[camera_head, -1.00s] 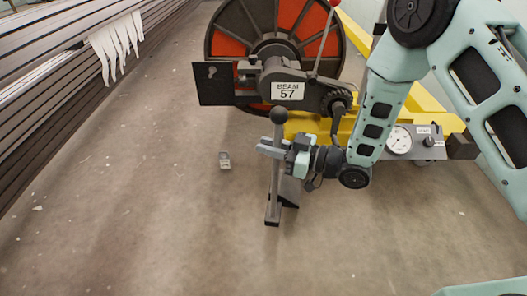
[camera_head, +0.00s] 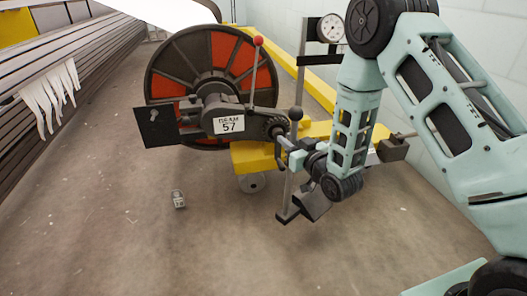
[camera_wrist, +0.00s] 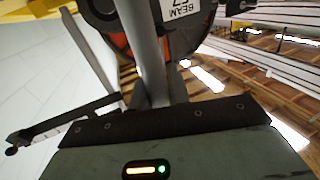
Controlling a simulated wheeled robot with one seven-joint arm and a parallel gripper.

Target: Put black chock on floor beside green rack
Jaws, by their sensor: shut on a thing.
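A grey upright bar with a dark round knob (camera_head: 295,113) on top stands in front of the yellow frame in the head view. A dark wedge (camera_head: 314,205), seemingly the black chock, shows at its lower end. My gripper (camera_head: 286,146) is shut on the bar below the knob, with the wedge hanging low. I cannot tell whether its foot touches the floor. In the wrist view the grey bar (camera_wrist: 146,50) rises from the jaws. No green rack can be made out.
A large red and black reel (camera_head: 240,55) with a "57" sign stands behind, beside a yellow frame (camera_head: 252,158). A small grey block (camera_head: 178,199) lies on the floor. A slatted grey stack (camera_head: 75,70) is at left. The foreground floor is open.

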